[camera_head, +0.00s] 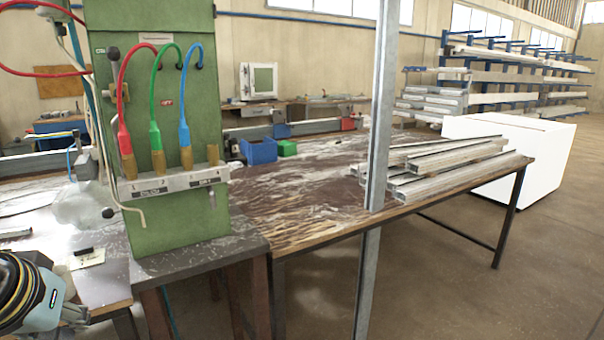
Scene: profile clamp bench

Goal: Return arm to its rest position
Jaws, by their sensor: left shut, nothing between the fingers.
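My left arm shows at the lower left edge, a grey link with a pale blue cap and black and yellow cables wrapped beside it. My left gripper (72,312) is low in that corner, over the near edge of the left bench (110,285). It is shut and empty, though its fingers are hard to make out. My right gripper and arm are not in view. The green cabinet (170,225) stands upright on the bench to the right of my left arm, apart from it. Red, green and blue cables plug into its front.
A vertical metal post (381,110) stands in front of the wooden table (300,215). Metal profiles (455,165) lie on the table's right part. A blue bin (258,151) stands behind. A small card (88,260) lies near my arm. The floor at right is clear before a white box (520,165).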

